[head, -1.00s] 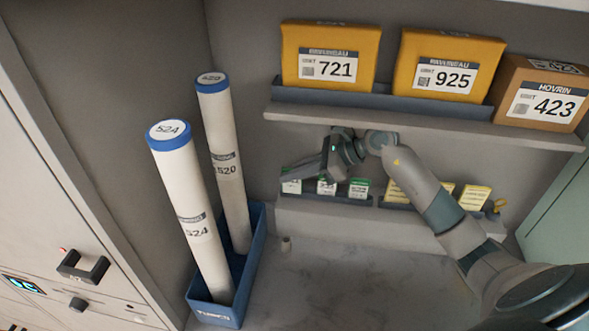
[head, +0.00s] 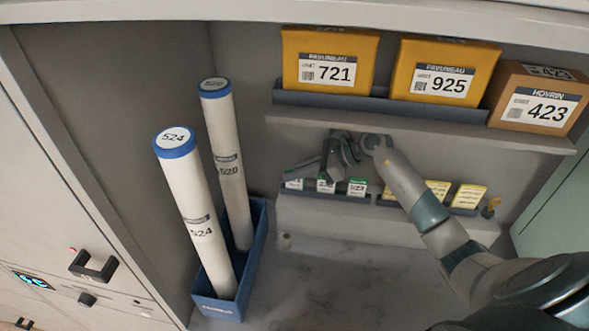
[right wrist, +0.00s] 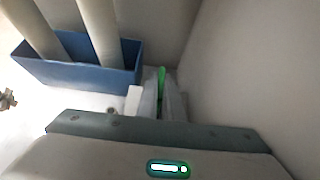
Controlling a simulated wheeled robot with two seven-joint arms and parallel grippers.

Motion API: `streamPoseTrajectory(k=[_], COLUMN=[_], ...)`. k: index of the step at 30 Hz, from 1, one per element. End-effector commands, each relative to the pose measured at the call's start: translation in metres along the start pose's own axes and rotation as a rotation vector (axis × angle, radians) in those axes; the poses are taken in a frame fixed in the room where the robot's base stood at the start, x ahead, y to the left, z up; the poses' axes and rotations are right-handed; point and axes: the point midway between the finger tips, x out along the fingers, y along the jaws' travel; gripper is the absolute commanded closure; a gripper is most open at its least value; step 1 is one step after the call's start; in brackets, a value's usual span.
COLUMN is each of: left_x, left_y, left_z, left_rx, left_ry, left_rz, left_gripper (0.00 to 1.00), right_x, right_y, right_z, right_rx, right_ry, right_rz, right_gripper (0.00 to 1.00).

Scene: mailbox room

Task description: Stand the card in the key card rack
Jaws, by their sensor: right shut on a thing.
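My right gripper (head: 303,170) reaches in from the right under the shelf, its fingers pointing left. In the right wrist view the fingers (right wrist: 161,100) are shut on a thin card with a green edge (right wrist: 161,78), seen edge-on. In the head view the fingers are over the left end of the key card rack (head: 386,201), a low dark rail on a ledge. Green-topped cards (head: 357,187) and yellow cards (head: 468,196) stand in it. The leftmost green card (head: 293,184) is just below the fingers; I cannot tell whether it is the held one. My left gripper is not in view.
Above is a shelf with yellow parcels 721 (head: 330,62) and 925 (head: 444,72) and brown parcel 423 (head: 541,100). At left a blue bin (head: 221,308) holds two tall tubes (head: 196,215). The counter (head: 340,265) in front is mostly clear.

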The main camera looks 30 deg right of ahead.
Motion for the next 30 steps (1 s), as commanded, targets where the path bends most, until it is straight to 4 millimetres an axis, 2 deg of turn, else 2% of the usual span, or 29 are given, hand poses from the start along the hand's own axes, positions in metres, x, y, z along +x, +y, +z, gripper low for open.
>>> streamPoseTrajectory(k=[13,16,30], left_x=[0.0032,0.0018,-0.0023], left_y=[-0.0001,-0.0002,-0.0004], left_z=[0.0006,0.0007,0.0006], left_rx=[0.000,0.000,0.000], left_ry=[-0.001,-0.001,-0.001], left_rz=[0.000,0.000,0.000], left_gripper=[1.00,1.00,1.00], right_x=[0.0032,0.0025,0.0001], right_y=[-0.0005,-0.0005,-0.0004], right_z=[-0.0053,-0.0040,-0.0009], right_rx=[-0.001,-0.001,0.000], right_ry=[0.000,-0.001,-0.001], right_rz=[-0.001,-0.001,-0.001], right_gripper=[1.00,0.75,0.75])
